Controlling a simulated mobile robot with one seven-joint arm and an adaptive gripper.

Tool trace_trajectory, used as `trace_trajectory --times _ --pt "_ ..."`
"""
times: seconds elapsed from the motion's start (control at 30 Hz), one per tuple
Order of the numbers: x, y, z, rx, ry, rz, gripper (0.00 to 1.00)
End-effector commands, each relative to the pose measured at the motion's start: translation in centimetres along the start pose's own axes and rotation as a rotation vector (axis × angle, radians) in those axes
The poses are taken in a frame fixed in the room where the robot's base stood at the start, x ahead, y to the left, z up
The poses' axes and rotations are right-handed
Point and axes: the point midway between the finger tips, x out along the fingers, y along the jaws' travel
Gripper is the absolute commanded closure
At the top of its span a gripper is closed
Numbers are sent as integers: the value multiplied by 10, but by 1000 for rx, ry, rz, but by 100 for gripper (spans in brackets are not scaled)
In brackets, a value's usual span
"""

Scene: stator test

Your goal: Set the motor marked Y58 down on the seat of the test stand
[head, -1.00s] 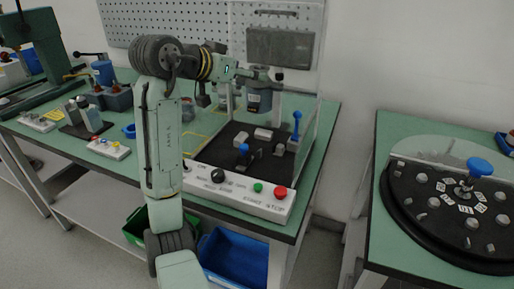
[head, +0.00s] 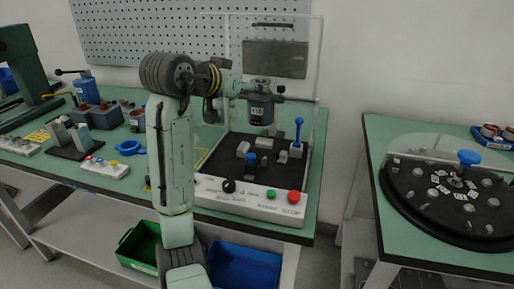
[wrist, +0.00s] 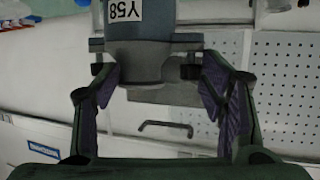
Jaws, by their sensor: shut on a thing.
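The motor marked Y58 (head: 260,110) is a blue-grey cylinder with a white label. My gripper (head: 247,91) is shut on it and holds it upright in the air above the test stand. In the wrist view the motor (wrist: 142,32) sits between the two fingers, its label upside down in the picture. The test stand (head: 222,170) has a black base plate with grey blocks, a blue knob and an upright blue-handled lever (head: 298,131). I cannot make out clearly which part is the seat. A gap shows between the motor and the blocks below it.
A clear guard panel (head: 316,75) rises around the stand. A white control panel (head: 250,199) with a black knob, green button and red button lies along its front. A black round turntable (head: 440,205) stands on the right table. Blue (head: 243,268) and green bins sit below.

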Motion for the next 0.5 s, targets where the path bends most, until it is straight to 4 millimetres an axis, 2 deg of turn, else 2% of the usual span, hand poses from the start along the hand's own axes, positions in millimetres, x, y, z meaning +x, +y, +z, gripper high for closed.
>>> trace_trajectory --times 0.2,0.5 --pt "13 0 33 -3 2 0 95" --pt "24 -1 60 -3 1 -1 95"
